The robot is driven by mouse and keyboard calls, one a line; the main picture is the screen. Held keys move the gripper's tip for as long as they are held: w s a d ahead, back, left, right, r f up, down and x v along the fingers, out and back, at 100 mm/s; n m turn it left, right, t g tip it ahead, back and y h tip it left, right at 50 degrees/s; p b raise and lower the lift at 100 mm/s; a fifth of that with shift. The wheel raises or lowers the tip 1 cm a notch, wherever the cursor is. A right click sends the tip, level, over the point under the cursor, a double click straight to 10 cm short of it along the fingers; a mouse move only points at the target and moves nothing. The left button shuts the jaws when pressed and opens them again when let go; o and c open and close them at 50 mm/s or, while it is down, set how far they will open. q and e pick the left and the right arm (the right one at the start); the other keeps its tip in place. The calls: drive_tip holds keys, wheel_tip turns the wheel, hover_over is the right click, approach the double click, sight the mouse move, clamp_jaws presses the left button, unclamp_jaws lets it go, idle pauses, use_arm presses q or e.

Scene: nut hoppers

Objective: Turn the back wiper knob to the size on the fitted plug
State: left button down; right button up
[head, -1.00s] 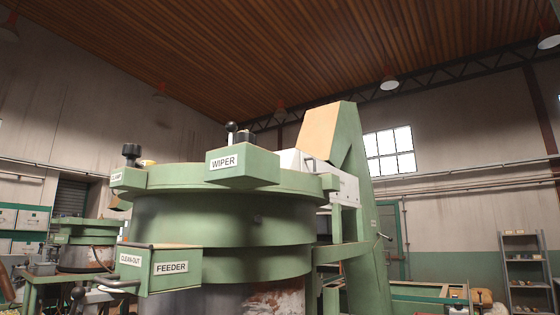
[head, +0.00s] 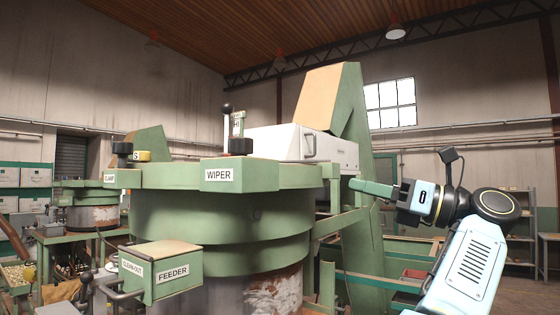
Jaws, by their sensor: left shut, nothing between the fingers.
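The large green hopper (head: 225,215) fills the middle of the head view. Its WIPER box (head: 238,175) carries a dark knob (head: 241,146), a lever with a black ball top (head: 227,107) and a small upright pale plate (head: 238,124); the knob's setting is too small to read. A yellow piece marked S (head: 138,156) sits on the rim near the CLAMP label; I cannot tell whether it is the fitted plug.
The FEEDER box (head: 160,272) with its handle juts out at the hopper's lower front. A white box (head: 290,143) and a tall green slanted column (head: 345,110) stand behind. A smaller hopper (head: 88,205) is at the far left; shelves (head: 520,230) stand at the right.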

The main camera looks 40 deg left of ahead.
use_arm(q)
drive_tip(key=s+d+r+n+h, duration=0.1)
drive_tip(key=s+r+n+h, duration=0.2)
drive_tip(key=s+r, duration=0.2)
drive_tip(key=p+x, duration=0.1)
drive_tip(key=x, duration=1.2)
drive_tip(key=shift+a, duration=0.4)
use_arm(e)
drive_tip(key=shift+s+a+r, duration=0.1)
drive_tip(key=shift+a+r, duration=0.05)
drive_tip(key=shift+r, duration=0.7)
use_arm(q)
drive_tip(key=shift+r, duration=0.1)
